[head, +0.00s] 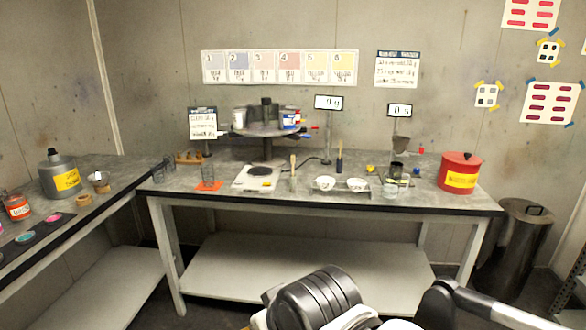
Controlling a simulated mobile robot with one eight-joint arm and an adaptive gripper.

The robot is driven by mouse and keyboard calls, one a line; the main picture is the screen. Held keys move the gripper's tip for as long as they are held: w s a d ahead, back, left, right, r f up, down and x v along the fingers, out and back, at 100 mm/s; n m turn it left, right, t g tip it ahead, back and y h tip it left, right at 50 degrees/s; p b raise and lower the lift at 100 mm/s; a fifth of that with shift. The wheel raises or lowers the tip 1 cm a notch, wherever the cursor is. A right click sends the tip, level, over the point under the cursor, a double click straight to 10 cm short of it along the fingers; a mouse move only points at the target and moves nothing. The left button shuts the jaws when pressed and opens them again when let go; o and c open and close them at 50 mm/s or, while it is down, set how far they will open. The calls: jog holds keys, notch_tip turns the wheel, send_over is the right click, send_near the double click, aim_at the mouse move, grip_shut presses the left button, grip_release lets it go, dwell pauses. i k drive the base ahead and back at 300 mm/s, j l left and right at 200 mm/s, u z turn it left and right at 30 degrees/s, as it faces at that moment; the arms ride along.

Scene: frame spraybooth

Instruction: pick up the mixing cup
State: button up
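Several cup-like things stand on the grey workbench (330,203), and I cannot tell for certain which is the mixing cup. A clear cup (207,174) stands upright on an orange mat (209,186) at the bench's left. A small clear cup (390,190) stands near the front edge at the right. A dark cup (397,170) stands behind it, under a funnel shape. Two white bowls (325,183) sit left of the small clear cup. Parts of my arm show at the bottom of the picture, apart from the bench; my gripper's fingers are not visible.
A white scale (257,178) and a round carousel of cans (266,130) occupy the bench's middle. A red canister (459,172) stands at its right end. A side table with a grey canister (59,175) is at left. A metal bin (512,245) stands at right.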

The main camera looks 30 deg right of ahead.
aim_at(207, 170)
jog(key=z, duration=0.25)
jog(key=i+j, duration=0.3)
jog(key=i, duration=0.2)
jog(key=i+j, duration=0.35)
jog(key=i, duration=0.2)
jog(key=i+j, duration=0.3)
jog(key=i, duration=0.2)
